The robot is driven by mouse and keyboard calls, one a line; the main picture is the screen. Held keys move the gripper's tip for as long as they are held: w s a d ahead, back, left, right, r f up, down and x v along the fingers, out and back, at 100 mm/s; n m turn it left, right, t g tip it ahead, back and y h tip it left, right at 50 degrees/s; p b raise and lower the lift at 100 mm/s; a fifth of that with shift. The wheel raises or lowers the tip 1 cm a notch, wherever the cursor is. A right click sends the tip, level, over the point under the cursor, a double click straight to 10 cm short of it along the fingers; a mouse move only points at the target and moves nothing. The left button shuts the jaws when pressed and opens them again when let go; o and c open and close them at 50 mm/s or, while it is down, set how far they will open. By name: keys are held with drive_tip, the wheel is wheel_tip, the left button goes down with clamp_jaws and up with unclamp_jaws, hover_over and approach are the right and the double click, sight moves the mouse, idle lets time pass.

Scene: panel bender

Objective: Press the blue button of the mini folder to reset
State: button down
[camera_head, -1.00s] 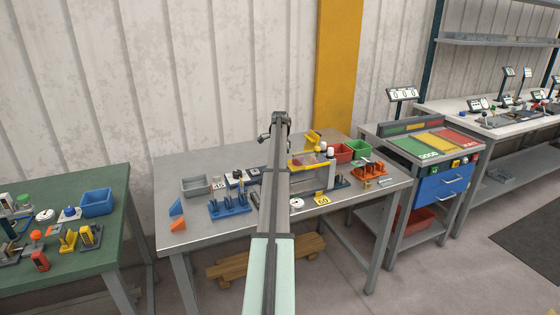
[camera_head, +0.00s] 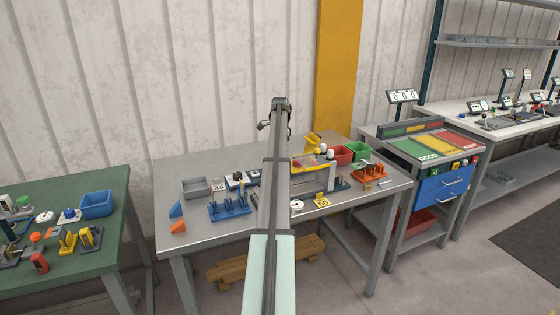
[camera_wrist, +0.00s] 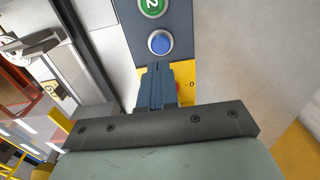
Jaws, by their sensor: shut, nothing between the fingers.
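In the wrist view the blue button (camera_wrist: 160,43) is a round dome in a light ring on a dark panel (camera_wrist: 178,22). A green button (camera_wrist: 151,6) marked 2 sits above it, cut by the frame edge. My gripper (camera_wrist: 157,68) is shut and empty, its fingertips just below the blue button in the picture. I cannot tell whether they touch the panel. In the head view the mini folder (camera_head: 318,177), grey with a yellow top part, stands on the middle table, partly behind my arm. My gripper and the blue button are hidden there.
A yellow surface with a red part (camera_wrist: 190,88) lies beside my fingers. The table's front left is mostly clear.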

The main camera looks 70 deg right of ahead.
wheel_tip(320, 180, up, 7)
idle(0.3)
drive_tip(key=shift+f, duration=0.1)
idle(0.4)
